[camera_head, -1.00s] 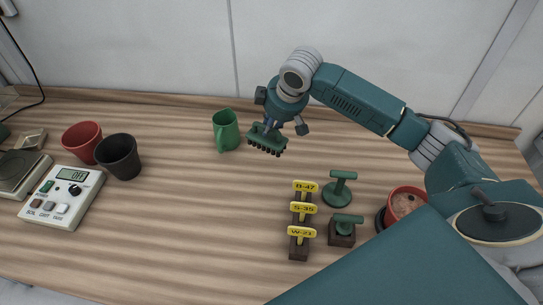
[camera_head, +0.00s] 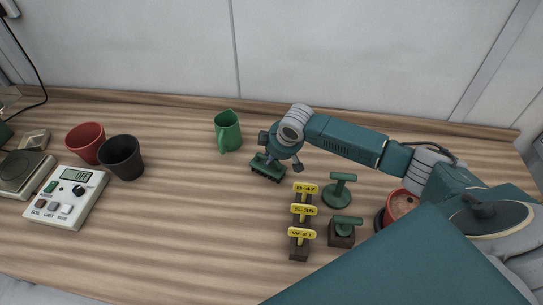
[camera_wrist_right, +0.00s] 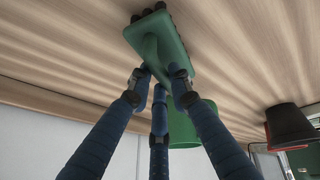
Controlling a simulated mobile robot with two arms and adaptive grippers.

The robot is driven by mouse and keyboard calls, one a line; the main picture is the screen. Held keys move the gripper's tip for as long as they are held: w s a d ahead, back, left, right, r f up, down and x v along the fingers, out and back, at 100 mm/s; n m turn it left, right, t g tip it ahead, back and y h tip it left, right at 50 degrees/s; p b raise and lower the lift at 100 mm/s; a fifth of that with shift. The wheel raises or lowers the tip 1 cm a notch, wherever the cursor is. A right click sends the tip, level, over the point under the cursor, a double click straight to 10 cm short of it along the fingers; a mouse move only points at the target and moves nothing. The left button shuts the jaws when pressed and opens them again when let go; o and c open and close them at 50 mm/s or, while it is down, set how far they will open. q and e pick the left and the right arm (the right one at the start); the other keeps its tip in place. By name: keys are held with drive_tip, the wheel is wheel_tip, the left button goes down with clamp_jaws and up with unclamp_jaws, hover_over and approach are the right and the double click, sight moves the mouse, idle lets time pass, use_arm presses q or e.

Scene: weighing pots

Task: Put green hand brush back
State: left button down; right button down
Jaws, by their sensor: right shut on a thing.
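The green hand brush (camera_head: 268,168) is at the middle of the table in the head view, with its dark bristles pointing down. My right gripper (camera_head: 276,154) is above it and shut on its handle. In the right wrist view the fingers of my right gripper (camera_wrist_right: 160,92) close around the handle of the green brush (camera_wrist_right: 165,45). Whether the bristles touch the table I cannot tell. My left gripper is not in view.
A green jug (camera_head: 228,132) stands just left of the brush. Yellow tags on a stand (camera_head: 301,212), two green-handled tools (camera_head: 341,190) and a red pot (camera_head: 402,203) are to the right. A black pot (camera_head: 121,157), red pot (camera_head: 85,142) and meter (camera_head: 66,198) are at left. Front middle is clear.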

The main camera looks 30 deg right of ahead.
drive_tip(key=shift+f, duration=0.1)
drive_tip(key=c, duration=1.6)
unclamp_jaws()
drive_tip(key=b+v, duration=0.1)
drive_tip(key=v, duration=1.1)
